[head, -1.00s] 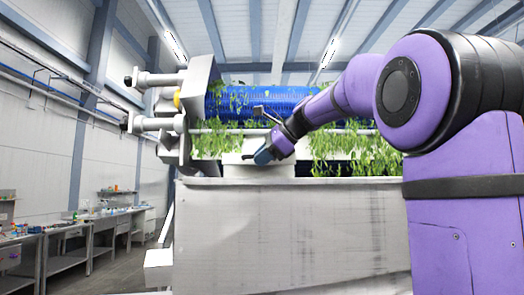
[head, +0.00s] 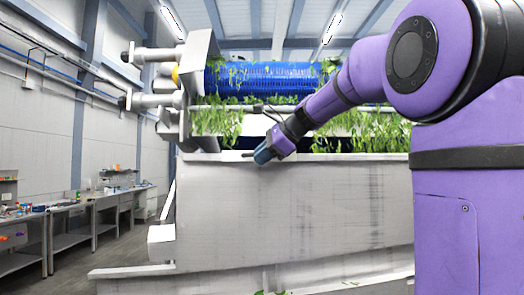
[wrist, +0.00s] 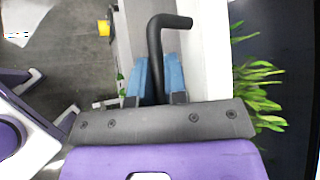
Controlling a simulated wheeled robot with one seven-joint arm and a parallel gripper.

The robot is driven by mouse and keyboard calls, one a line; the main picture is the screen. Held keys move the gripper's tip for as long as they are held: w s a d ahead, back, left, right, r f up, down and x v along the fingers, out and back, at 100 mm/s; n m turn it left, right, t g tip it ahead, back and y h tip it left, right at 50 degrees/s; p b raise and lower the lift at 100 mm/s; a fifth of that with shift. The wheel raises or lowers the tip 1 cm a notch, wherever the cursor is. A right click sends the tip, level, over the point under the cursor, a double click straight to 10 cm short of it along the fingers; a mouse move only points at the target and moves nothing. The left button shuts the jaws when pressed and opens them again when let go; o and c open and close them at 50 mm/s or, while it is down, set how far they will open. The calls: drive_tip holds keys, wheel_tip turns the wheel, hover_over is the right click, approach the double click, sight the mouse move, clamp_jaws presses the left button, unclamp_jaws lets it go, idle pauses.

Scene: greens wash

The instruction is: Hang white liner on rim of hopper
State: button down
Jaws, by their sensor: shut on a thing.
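The hopper (head: 290,205) is the large grey metal box in the middle of the head view, its long rim running across the picture. My gripper (head: 263,155) is at that rim, in front of the leaves. In the wrist view its blue fingers (wrist: 158,75) are shut on a black bent handle (wrist: 158,45), whose free end turns right. A white strip (wrist: 212,45) runs just right of the fingers in the wrist view. I cannot tell whether it is the liner or the hopper's edge. A short pale piece shows left of my gripper in the head view. Most of the liner is not identifiable.
Green leaves (head: 215,122) hang behind the rim, below a blue roller (head: 262,78). Leaves (wrist: 262,95) are also right of my gripper. Metal pipes (head: 152,102) stick out at the machine's left. Workbenches (head: 75,207) stand far left, with open floor between.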

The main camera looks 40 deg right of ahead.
drive_tip(key=shift+f, duration=0.15)
drive_tip(key=c, duration=1.1)
unclamp_jaws()
drive_tip(key=v, duration=1)
drive_tip(key=shift+s+d+r, duration=0.15)
drive_tip(key=shift+s+r, duration=0.05)
drive_tip(key=shift+s, duration=0.1)
